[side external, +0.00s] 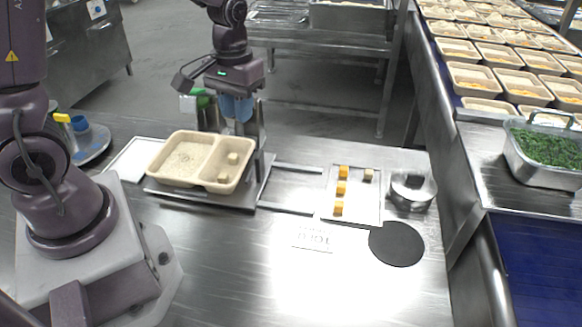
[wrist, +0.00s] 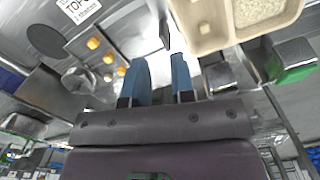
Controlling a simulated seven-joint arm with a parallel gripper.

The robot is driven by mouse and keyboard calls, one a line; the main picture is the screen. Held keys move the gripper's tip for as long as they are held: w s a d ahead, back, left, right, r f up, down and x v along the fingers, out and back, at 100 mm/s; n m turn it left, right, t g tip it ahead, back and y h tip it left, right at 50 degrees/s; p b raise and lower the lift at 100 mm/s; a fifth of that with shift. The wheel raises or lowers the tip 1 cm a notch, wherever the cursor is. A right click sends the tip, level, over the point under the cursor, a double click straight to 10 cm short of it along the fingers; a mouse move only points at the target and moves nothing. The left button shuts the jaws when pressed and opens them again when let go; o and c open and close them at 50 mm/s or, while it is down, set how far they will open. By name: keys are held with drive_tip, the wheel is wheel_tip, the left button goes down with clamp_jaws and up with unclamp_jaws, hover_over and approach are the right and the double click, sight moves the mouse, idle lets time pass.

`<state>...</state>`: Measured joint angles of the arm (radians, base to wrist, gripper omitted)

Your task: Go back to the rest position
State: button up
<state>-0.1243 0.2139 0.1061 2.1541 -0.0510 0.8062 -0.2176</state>
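My gripper (side external: 237,118) hangs in the air with blue fingers pointing down, above and behind the right end of the beige two-compartment tray (side external: 208,139). In the wrist view, the two blue fingers of my gripper (wrist: 160,75) stand apart with nothing between them. The tray's left compartment holds pale rice, and its right one holds two small tan cubes. The tray sits on a grey metal platform (side external: 262,188). In the wrist view, the tray (wrist: 222,40) shows partly at the upper right, beyond the fingers.
A white board (side external: 362,212) holds several cubes, orange and tan. Beside it are a metal pot (side external: 412,190), a black disc (side external: 397,244) and a printed card (side external: 312,237). A conveyor with filled trays runs at the right. The table's front middle is clear.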

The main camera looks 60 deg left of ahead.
drive_tip(key=s+d+r+m+t, duration=0.2)
drive_tip(key=s+d+r+t, duration=0.1)
drive_tip(key=s+r, duration=0.2)
drive_tip(key=s+d+r+m+t, duration=0.3)
drive_tip(key=s+r, duration=0.3)
drive_tip(key=r, duration=0.3)
drive_tip(key=shift+d+m, duration=0.3)
drive_tip(key=shift+d, duration=0.05)
idle(1.1)
